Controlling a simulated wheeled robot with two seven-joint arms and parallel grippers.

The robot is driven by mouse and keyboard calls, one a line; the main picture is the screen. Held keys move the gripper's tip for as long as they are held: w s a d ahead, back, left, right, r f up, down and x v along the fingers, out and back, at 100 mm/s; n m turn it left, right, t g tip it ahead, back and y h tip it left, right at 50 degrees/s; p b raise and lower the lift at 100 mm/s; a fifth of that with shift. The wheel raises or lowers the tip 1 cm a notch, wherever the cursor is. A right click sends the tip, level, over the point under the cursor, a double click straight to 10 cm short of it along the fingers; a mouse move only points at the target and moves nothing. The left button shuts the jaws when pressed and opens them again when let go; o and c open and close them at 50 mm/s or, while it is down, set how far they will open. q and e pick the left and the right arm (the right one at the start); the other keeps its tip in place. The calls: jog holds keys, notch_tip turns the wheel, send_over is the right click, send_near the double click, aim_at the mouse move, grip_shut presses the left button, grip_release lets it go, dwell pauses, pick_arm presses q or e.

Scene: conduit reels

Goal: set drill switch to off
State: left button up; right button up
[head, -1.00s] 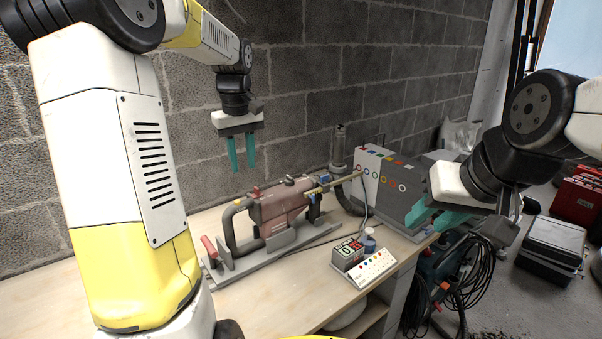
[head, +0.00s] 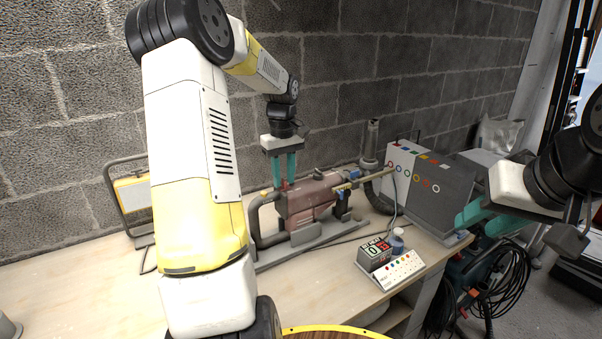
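The drill (head: 312,200) is a dark red machine with a grey handle, lying on a grey stand on the bench. A small red part (head: 284,185), perhaps its switch, shows on top at the handle end; its position cannot be read. My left gripper (head: 284,178) points straight down over this end, its teal fingertips at the red part. A narrow gap shows between the fingers; whether they touch the part cannot be told. My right gripper (head: 470,216) is at the right, beside the grey end of a box; its finger opening is unclear.
The white and grey box (head: 415,178) with coloured rings stands right of the drill. A counter block (head: 374,252) and a button panel (head: 392,270) sit at the bench's front edge. A yellow work lamp (head: 133,192) stands at left. The bench (head: 90,285) is bare at front left.

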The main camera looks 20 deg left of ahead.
pick_arm(q)
grip_shut()
dwell(1.4)
